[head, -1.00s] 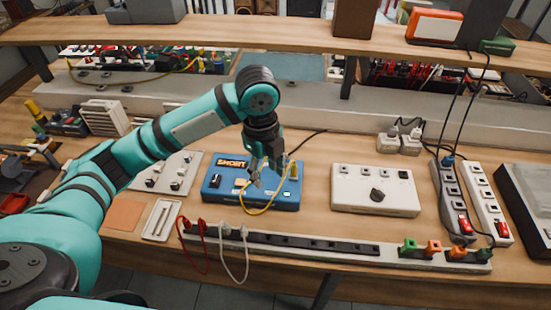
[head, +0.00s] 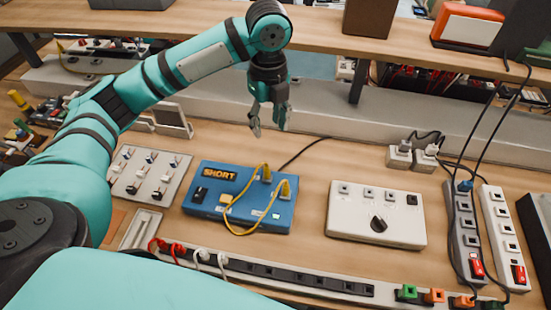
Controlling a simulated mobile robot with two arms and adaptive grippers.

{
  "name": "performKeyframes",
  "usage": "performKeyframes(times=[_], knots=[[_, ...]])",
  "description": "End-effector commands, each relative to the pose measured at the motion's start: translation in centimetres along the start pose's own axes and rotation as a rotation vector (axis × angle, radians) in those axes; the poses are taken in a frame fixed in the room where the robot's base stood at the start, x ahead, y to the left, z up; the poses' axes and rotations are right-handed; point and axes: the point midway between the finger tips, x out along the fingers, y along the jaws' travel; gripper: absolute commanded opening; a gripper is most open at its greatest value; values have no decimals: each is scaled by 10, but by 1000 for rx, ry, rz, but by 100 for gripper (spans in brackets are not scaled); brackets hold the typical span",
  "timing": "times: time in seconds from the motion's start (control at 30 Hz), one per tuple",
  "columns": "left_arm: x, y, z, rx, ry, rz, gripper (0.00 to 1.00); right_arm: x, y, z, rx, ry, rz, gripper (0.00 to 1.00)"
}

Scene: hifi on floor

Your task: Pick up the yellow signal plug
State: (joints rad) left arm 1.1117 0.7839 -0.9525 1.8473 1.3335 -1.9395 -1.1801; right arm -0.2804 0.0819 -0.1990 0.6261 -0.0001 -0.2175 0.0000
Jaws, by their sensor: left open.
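The blue box (head: 210,205) marked SHORT lies on the wooden bench. A yellow plug (head: 266,173) stands upright at the box's back right, and a second yellow plug (head: 285,189) stands close to its right. A yellow cable (head: 233,228) loops over the box's front between them. I cannot tell which of the two is the signal plug. My left gripper (head: 268,128) is open and empty, fingers pointing down. It appears above and behind the box, apart from both plugs. My right gripper is not in view.
A white box with a dark knob (head: 378,224) sits to the right. A long power strip (head: 300,277) with red, white, green and orange plugs runs along the front. A switch panel (head: 150,177) lies left. A shelf (head: 330,32) spans the back.

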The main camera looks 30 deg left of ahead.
Motion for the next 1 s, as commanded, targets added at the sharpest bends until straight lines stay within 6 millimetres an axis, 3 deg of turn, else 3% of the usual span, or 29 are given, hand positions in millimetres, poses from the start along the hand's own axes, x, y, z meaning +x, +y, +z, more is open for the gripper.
performKeyframes(times=[0.17, 0.47, 0.6, 0.8, 1.0], knots=[[22, 2, 0, 0, 2, 6, 44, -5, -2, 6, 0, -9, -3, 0], [87, 2, -1, 0, 2, 6, 44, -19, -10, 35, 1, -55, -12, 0], [110, 1, -1, 0, 2, 4, 44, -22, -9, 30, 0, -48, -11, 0], [123, 1, 0, 0, 0, 2, 44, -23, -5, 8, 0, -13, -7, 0], [148, 4, 0, 0, 2, 5, 44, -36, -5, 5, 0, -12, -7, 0]])
